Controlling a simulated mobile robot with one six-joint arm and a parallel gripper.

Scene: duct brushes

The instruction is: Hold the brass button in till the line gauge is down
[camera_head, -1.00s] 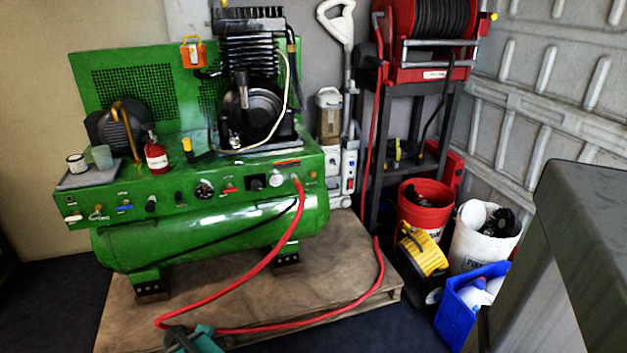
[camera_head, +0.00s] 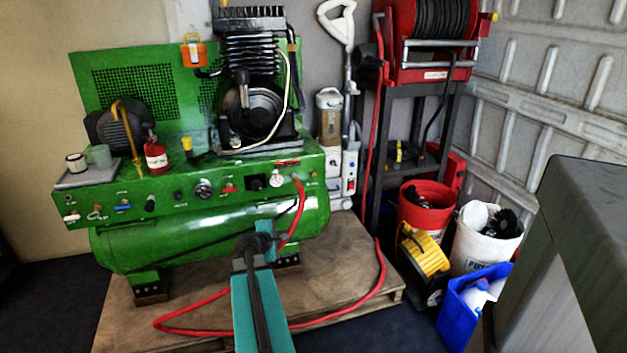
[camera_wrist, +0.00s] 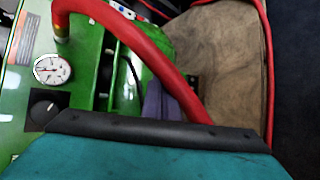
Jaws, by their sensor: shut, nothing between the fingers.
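The green compressor (camera_head: 200,235) has a front panel with several controls. A small brass-coloured button (camera_head: 313,174) appears at the panel's right end, beside the red hose's fitting; I cannot make it out in the wrist view. A white-faced gauge (camera_head: 277,180) sits left of the hose fitting and also shows in the wrist view (camera_wrist: 52,69); its reading is too small to tell. A dark-faced gauge (camera_head: 204,189) is farther left. My gripper (camera_wrist: 165,101) is shut and empty, apart from the panel.
The red hose (camera_head: 362,295) leaves the panel and loops over the wooden pallet (camera_head: 335,250); it crosses close by my gripper in the wrist view (camera_wrist: 150,58). A black knob (camera_head: 257,182) is beside the white gauge. Buckets and a blue crate (camera_head: 470,305) stand right.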

